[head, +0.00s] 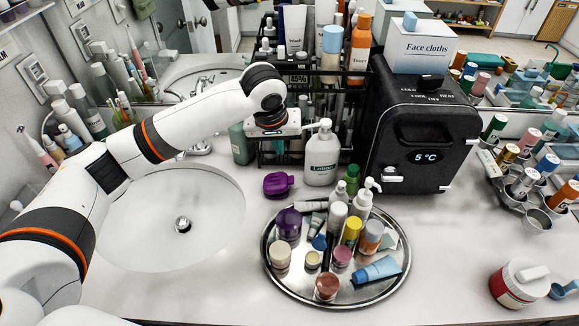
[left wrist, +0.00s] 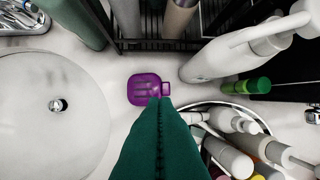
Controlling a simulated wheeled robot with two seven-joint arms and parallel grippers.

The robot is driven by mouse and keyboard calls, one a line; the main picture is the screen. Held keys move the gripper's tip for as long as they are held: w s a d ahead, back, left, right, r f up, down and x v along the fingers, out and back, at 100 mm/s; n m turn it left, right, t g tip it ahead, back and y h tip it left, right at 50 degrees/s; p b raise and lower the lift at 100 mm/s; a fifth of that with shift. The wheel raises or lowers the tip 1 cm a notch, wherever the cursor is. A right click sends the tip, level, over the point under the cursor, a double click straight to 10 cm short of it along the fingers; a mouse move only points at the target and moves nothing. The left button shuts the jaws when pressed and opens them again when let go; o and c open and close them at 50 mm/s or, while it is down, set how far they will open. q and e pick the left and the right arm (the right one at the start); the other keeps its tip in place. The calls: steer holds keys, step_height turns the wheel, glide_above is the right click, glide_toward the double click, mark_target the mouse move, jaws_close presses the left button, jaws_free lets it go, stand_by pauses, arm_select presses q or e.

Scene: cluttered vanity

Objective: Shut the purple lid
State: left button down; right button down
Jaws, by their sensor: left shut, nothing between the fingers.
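A small purple case (head: 278,184) lies on the white counter between the sink and the round tray. In the left wrist view the purple case (left wrist: 143,88) shows ridges or slots across its face. How far its lid stands open is hard to tell. My left gripper (head: 277,131) is above and behind the case in the head view, pointing down. In the left wrist view its shut green fingers (left wrist: 160,103) reach up from the bottom edge and overlap the case's lower right part. Contact cannot be made out. My right gripper is not in view.
A white pump bottle (head: 322,158) stands right of the case, with a black rack (head: 352,101) behind. A round metal tray (head: 392,283) of bottles and jars is in front. The sink (head: 183,195) is left, a black mini fridge (head: 432,140) right.

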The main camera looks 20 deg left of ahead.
arm_select(q)
steer(key=p, duration=0.2)
glide_toward(289, 178)
steer(key=x, duration=0.5)
steer(key=shift+w+f, duration=0.15)
steer(key=shift+f, duration=0.5)
